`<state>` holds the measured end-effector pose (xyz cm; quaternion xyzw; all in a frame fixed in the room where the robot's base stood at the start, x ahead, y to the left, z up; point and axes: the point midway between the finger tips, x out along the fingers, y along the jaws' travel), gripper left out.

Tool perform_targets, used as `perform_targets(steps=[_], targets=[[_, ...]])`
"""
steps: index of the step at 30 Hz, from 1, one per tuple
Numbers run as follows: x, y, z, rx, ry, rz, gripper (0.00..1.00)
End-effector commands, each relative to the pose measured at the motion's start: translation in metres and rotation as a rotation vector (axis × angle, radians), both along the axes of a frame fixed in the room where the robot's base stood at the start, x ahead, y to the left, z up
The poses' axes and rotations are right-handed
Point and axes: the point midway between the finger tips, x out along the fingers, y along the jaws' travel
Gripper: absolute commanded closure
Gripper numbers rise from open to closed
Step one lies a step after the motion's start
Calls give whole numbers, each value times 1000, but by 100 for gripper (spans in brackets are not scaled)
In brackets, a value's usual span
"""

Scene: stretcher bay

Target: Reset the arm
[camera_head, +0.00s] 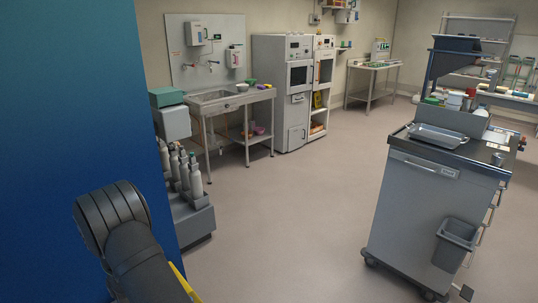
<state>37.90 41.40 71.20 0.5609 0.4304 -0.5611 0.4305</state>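Part of my arm (130,235) shows at the lower left of the head view as a dark, rounded joint and link. It reaches in from the bottom edge in front of a large blue surface. A yellow strip lies along the link's right side at the bottom edge. My gripper is outside the picture, so its fingers cannot be seen.
The blue panel (70,100) fills the left side. A grey trolley (425,205) with a metal tray (438,135) stands at right. Gas bottles (190,170), a sink table (228,100) and cabinets (290,90) stand behind. The middle floor is clear.

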Motion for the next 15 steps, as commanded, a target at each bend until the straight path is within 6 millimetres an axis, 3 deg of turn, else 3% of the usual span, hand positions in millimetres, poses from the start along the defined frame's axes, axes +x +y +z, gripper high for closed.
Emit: perform_targets(steps=[6,15], targets=[[0,0,-24,-1,1,0,100],[0,0,-27,1,0,0,100]])
